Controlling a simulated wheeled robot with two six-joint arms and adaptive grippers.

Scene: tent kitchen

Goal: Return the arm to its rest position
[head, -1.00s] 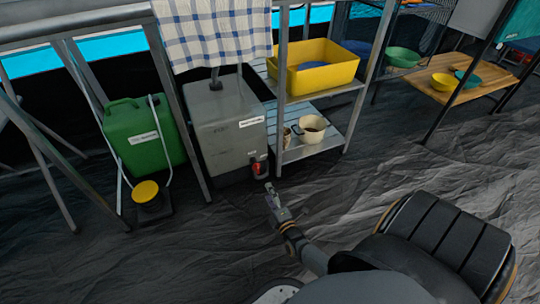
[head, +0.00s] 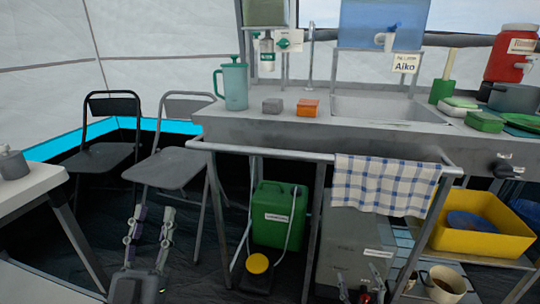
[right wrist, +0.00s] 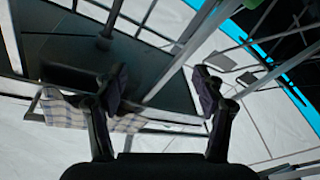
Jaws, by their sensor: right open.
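My left gripper (head: 152,212) is at the lower left of the head view. Its two fingers point up and stand apart, with nothing between them, in front of a grey folding chair. My right gripper (head: 358,270) shows at the bottom of the head view, in front of the grey container (head: 350,240). Its fingers are apart. In the right wrist view the right gripper (right wrist: 160,78) is open and empty. Most of both arms is out of the head view.
A metal rail (head: 270,152) with a checked cloth (head: 385,185) runs before the sink counter (head: 260,128). A green canister (head: 278,215) stands below. A yellow tub (head: 480,240) is at right. Folding chairs (head: 175,168) and a white table (head: 25,185) stand left.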

